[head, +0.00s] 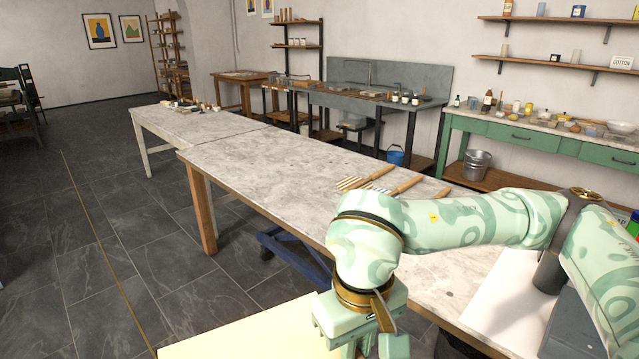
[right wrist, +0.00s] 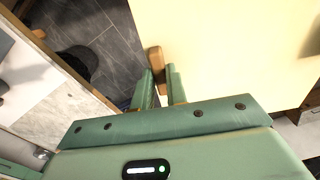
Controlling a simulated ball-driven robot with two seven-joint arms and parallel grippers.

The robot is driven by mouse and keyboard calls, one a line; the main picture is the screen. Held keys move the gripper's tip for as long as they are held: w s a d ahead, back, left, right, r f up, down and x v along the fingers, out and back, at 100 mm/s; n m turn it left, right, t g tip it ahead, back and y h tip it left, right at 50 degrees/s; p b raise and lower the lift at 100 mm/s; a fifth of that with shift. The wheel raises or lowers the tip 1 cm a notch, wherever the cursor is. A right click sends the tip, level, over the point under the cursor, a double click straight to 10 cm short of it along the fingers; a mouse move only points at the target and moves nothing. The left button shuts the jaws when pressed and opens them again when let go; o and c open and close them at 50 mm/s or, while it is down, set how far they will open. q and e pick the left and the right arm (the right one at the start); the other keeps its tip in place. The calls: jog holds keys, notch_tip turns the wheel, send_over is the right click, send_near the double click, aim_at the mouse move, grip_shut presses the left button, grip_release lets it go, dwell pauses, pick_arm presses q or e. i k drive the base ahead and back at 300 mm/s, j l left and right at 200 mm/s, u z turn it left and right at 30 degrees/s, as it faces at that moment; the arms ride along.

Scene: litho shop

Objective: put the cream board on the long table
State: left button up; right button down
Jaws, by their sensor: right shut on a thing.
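The cream board (head: 250,340) is a flat pale yellow panel at the bottom of the head view, cut off by the lower edge. In the right wrist view the board (right wrist: 235,50) fills the upper right. My right gripper (right wrist: 160,82) is shut at the board's edge, by a small brown wooden piece (right wrist: 154,57). In the head view this gripper (head: 365,350) is partly cut off and its fingertips are hidden. The long table (head: 270,170) has a grey stone-like top and wooden legs, and stands beyond the board. My left gripper is not in view.
Wooden-handled tools (head: 385,182) lie on the long table's right side; its left part is bare. A white sheet (head: 510,300) lies near its right end. Another table (head: 195,122) adjoins its far end. Open dark floor (head: 90,240) lies to the left.

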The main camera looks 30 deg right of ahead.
aim_at(306, 166)
jog(key=i+l+z, duration=0.1)
jog(key=i+z, duration=0.35)
jog(key=i, duration=1.5)
jog(key=i+u, duration=0.15)
jog(key=i, duration=0.55)
jog(key=i+l+u, duration=0.15)
jog(key=i, duration=0.5)
